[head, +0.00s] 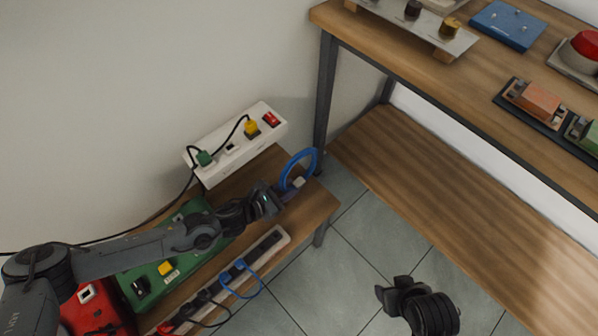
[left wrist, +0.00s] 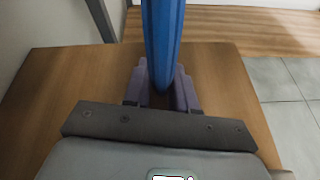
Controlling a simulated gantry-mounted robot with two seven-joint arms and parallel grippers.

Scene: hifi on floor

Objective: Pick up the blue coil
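The blue coil (head: 300,168) is a ring standing upright near the right end of the low wooden bench. My left gripper (head: 284,197) reaches its lower edge. In the left wrist view the coil (left wrist: 164,38) runs down between the two purple-grey fingers of my left gripper (left wrist: 162,92), which close against both its sides. Whether the coil still touches the bench cannot be told. My right gripper (head: 388,298) is over the tiled floor, apart from the bench; its finger opening is unclear.
The low bench (head: 312,210) also bears a white power strip (head: 236,145) with plugs, a green box (head: 195,215), a second strip (head: 270,240) with blue and black cables, and a red case (head: 88,312). A taller shelf unit (head: 390,62) stands right. Floor tiles between are clear.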

